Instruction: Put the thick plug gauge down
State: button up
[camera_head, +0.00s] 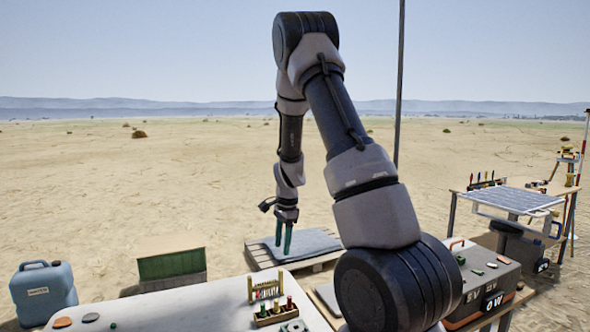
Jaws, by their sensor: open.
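My gripper (283,245) hangs fingers-down from my arm, with two green fingers apart and nothing seen between them. In the picture it is above the white table's far edge, in front of a grey mat. A wooden block (270,321) on the white table (170,308) holds several upright pegs with red, yellow and green tops (289,303). Any of these may be the thick plug gauge; at this size I cannot tell which. A small wooden rack (265,290) with thin upright pieces stands just behind the block.
A grey mat (310,241) lies on a pallet behind the table. A blue jerrycan (42,290) and green box (172,265) stand at left. A dark case (490,270) is at right, near a panel-topped table (515,199). My arm hides part of the middle.

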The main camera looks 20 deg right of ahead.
jog(key=s+a+r+n+t+y, duration=0.1)
jog(key=s+a+r+n, duration=0.1)
jog(key=r, duration=0.5)
jog(key=s+a+r+n+t, duration=0.1)
jog(key=s+r, duration=0.1)
jog(key=r, duration=0.5)
jog(key=s+a+r+n+t, duration=0.1)
jog(key=s+r+n, duration=0.3)
jog(key=s+r, duration=0.4)
jog(key=s+a+r+n+t, duration=0.2)
jog(key=s+r+n, duration=0.3)
jog(key=s, duration=0.8)
notch_tip(320, 180, up, 4)
jog(key=shift+s+a+f+t, duration=0.2)
jog(key=shift+a+t, duration=0.05)
jog(key=shift+t, duration=0.25)
